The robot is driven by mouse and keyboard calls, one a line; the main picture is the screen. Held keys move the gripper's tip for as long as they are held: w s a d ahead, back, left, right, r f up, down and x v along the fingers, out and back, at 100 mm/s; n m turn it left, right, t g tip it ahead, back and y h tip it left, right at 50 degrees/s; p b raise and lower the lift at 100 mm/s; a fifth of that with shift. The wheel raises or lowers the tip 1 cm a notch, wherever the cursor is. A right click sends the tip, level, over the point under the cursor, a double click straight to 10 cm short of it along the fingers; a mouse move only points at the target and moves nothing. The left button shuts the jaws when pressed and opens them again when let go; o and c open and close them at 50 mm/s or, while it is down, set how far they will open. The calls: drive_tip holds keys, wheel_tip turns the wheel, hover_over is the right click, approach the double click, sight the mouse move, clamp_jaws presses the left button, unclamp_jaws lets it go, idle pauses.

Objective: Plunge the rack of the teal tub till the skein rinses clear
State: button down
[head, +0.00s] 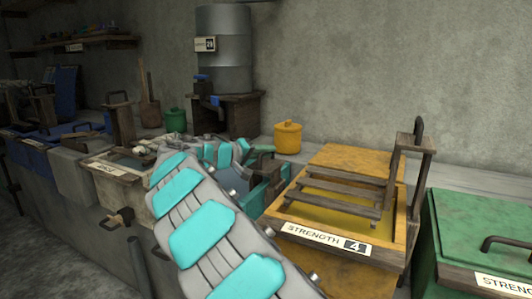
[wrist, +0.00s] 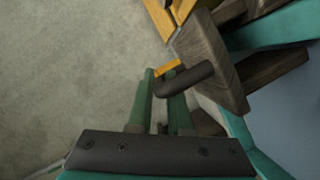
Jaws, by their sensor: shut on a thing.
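The teal tub (head: 258,199) stands mid-picture in the head view, partly hidden behind my arm. In the wrist view its teal wall (wrist: 275,34) shows at the right, beside blue-grey liquid or floor of the tub. The rack's dark wooden upright (wrist: 214,62) carries a black bar handle (wrist: 190,80). My gripper (wrist: 165,76) has its green fingers shut on this handle.
A yellow tub labelled Strength 4 (head: 305,232), with a slatted wooden rack (head: 333,196), stands close on the right. A green lidded tub (head: 478,235) is farther right. A cream tub (head: 118,190) is at left. A yellow canister (head: 288,138) and a metal cylinder (head: 223,50) stand behind.

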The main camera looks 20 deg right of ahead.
sight(265, 165)
drive_tip(key=shift+f+b, duration=1.65)
drive_tip(key=shift+f, duration=0.65)
drive_tip(key=c, duration=0.9)
unclamp_jaws()
drive_tip(key=shift+o, duration=0.3)
drive_tip(key=shift+a+r, duration=0.1)
drive_tip(key=shift+a, duration=0.05)
drive_tip(key=shift+s+a, duration=0.1)
drive_tip(key=shift+a, duration=0.1)
drive_tip(key=v, duration=0.7)
drive_tip(key=shift+b, duration=0.3)
drive_tip(key=shift+r, duration=0.15)
